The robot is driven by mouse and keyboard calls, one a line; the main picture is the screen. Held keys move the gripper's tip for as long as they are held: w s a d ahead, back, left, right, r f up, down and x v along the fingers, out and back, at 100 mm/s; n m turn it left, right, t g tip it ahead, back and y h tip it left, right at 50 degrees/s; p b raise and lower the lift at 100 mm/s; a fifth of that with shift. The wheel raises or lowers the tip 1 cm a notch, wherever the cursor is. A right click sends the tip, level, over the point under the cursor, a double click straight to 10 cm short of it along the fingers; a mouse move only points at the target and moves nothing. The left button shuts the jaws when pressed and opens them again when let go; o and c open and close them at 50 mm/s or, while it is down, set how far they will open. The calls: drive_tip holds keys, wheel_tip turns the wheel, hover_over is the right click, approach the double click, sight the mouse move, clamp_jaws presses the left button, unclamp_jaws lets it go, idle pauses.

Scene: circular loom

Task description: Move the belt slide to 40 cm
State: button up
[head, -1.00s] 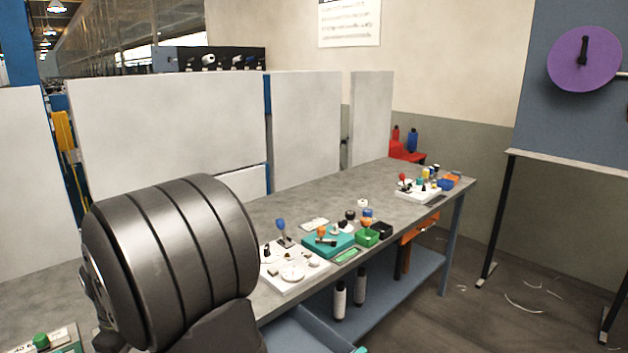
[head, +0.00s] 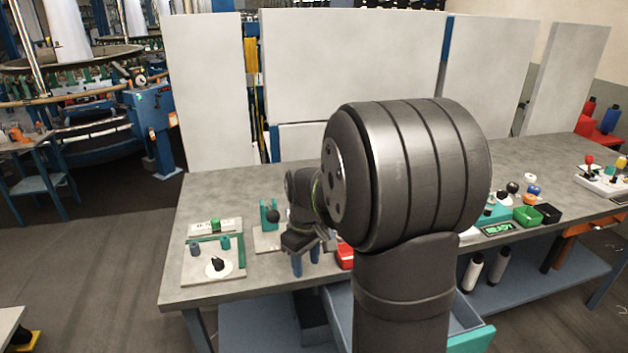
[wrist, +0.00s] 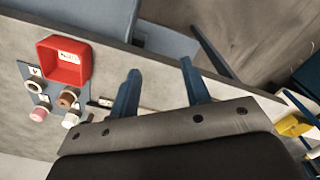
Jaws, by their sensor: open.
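I cannot tell for sure which part is the belt slide. At the left end of the grey bench in the head view, a white strip with a green block (head: 215,225) lies behind a pale board (head: 213,262). The board carries a green bar, small upright pegs and a black knob on a white disc (head: 216,264). The strip's markings are too small to read. My gripper (head: 306,258) is over the bench to the right of this board, blue fingers pointing down. In the wrist view my gripper (wrist: 159,66) is open with nothing between its fingers.
Next to my gripper stands a teal bracket with a dark ball (head: 271,214). A red bin (wrist: 65,62) sits beside several small knobs in the wrist view. Green and black bins (head: 527,215) stand farther right. White panels (head: 352,70) border the bench's back.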

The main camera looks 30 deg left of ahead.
drive_tip(key=shift+s+a+r, duration=0.1)
drive_tip(key=shift+a, duration=0.1)
drive_tip(key=c, duration=0.4)
drive_tip(key=shift+n+t+y, duration=0.4)
drive_tip(key=shift+n+y, duration=0.3)
drive_tip(key=shift+n, duration=0.1)
drive_tip(key=s+a+r, duration=0.1)
drive_tip(key=s+a, duration=0.1)
drive_tip(key=a, duration=0.1)
drive_tip(key=s+a+r, duration=0.2)
drive_tip(key=a, duration=0.1)
drive_tip(key=s+a+r, duration=0.1)
drive_tip(key=s+a, duration=0.1)
drive_tip(key=a, duration=0.1)
drive_tip(key=shift+s+a+r, duration=0.1)
drive_tip(key=shift+s+r, duration=0.05)
drive_tip(key=shift+r, duration=0.2)
clamp_jaws()
drive_tip(key=m+y, duration=0.6)
drive_tip(key=m, duration=0.4)
approach(216, 225)
drive_tip(key=w+a+f, duration=0.1)
drive_tip(key=f, duration=0.1)
drive_tip(key=a+f, duration=0.1)
drive_tip(key=f, duration=0.1)
drive_tip(key=w+a+f, duration=0.1)
drive_tip(key=f, duration=0.1)
drive_tip(key=shift+w+a+f, duration=0.1)
drive_tip(key=shift+w+f, duration=0.05)
drive_tip(key=shift+w, duration=0.2)
